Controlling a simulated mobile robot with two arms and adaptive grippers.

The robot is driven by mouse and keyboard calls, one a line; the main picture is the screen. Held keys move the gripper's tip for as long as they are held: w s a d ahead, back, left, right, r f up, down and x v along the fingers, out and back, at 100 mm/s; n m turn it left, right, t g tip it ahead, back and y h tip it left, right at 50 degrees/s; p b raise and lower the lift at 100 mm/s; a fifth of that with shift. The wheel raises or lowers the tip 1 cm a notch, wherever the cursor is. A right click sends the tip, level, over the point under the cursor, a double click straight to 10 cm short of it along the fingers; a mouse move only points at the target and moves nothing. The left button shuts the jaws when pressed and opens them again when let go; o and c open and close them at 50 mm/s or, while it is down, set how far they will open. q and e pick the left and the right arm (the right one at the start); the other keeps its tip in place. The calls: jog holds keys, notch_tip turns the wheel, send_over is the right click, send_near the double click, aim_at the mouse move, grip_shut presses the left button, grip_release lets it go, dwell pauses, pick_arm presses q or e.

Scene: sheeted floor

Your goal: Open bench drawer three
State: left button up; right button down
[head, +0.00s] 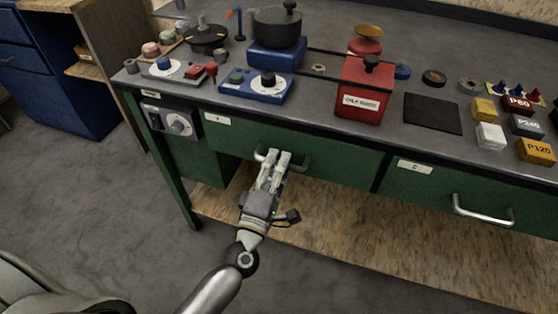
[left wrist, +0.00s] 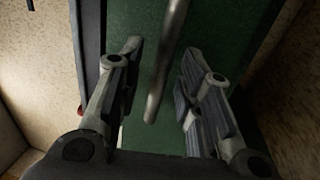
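The green bench (head: 193,202) has a left drawer (head: 335,166) and a right drawer (head: 420,187), each with a small white label too small to read surely. The left drawer's metal handle (head: 302,164) is partly hidden by my left gripper (head: 279,154). The right drawer's handle (head: 482,213) is in full view and free. Both drawers look shut. In the left wrist view, my left gripper's two fingers (left wrist: 160,52) stand apart, with the handle bar (left wrist: 163,72) in the gap between them. I see no clear contact with it. My right gripper is not in view.
The grey bench top holds a red canister (head: 364,103), a blue stove with a dark pot (head: 278,28), a blue dial box (head: 255,91) and several small blocks. A wooden lower shelf (head: 335,240) lies beneath. A blue cabinet (head: 60,92) stands at the left. Floor in front is clear.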

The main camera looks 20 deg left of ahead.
pick_arm(q)
jog(key=shift+w+r, duration=0.1)
jog(key=shift+w, duration=0.35)
grip_shut()
